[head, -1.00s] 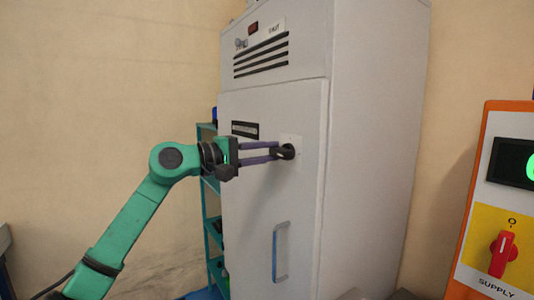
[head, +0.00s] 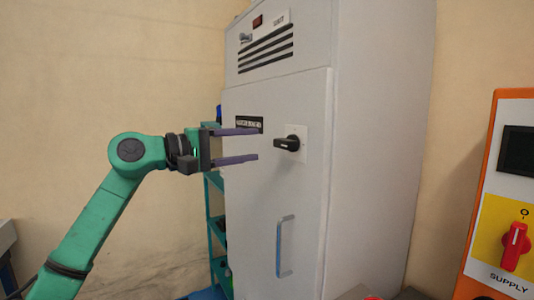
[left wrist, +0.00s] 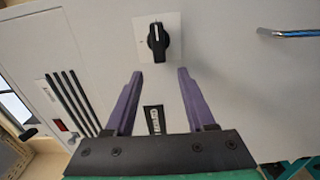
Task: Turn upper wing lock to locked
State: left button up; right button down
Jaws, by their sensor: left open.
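No part that I can make out as an upper wing lock shows in either view. A black rotary handle (head: 291,143) sits on a light square plate on the grey cabinet's door, and its bar lies roughly level. It also shows in the left wrist view (left wrist: 158,41), just beyond the fingertips. My left gripper (head: 257,144) is open and empty, with its purple fingers pointing at the door left of the handle and apart from it. In the left wrist view its two fingers (left wrist: 160,72) stand wide apart with nothing between them. My right gripper is not in view.
The grey cabinet (head: 380,150) has a blue-grey door pull (head: 284,247) and vents above. An orange-edged panel at right carries a red supply switch (head: 515,246) and a dark display (head: 518,150). A teal shelf (head: 215,230) stands behind left.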

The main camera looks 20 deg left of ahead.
pick_arm(q)
jog(key=b+v, duration=0.2)
jog(key=v, duration=0.6)
